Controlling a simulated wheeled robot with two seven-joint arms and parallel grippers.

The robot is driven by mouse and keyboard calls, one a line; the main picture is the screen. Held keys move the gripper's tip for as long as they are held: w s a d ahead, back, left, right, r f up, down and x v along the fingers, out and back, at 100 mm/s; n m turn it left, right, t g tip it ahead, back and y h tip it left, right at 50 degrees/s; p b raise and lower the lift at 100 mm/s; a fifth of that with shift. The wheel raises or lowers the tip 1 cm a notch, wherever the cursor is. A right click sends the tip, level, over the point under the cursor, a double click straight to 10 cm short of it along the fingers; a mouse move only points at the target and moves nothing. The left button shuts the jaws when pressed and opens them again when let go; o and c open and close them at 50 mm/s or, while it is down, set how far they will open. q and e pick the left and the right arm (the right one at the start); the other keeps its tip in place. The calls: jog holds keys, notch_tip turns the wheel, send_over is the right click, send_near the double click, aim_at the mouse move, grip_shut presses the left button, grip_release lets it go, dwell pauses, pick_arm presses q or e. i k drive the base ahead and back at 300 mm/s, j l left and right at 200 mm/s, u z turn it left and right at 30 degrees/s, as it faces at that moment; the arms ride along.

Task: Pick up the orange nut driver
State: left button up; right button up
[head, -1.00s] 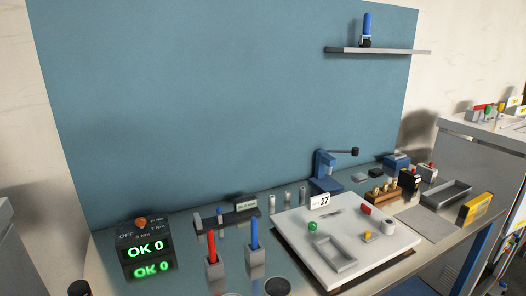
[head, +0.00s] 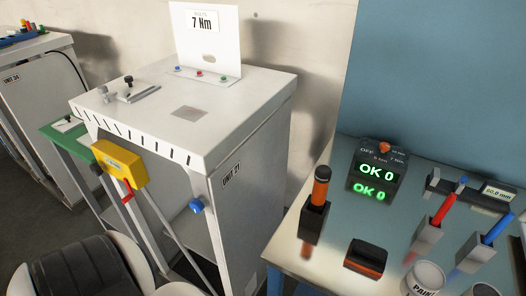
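An orange-handled tool (head: 321,183), which looks like the orange nut driver, stands upright in a dark holder (head: 313,222) at the left end of the bench in the head view. Neither of my grippers is in view.
A display box (head: 377,170) reading "OK 0" stands behind. A black and orange block (head: 366,258) and a paint can (head: 424,280) sit near the bench's front.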

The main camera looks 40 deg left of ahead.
aim_at(323, 173)
jog(key=u, duration=0.85)
jog(key=l, duration=0.15)
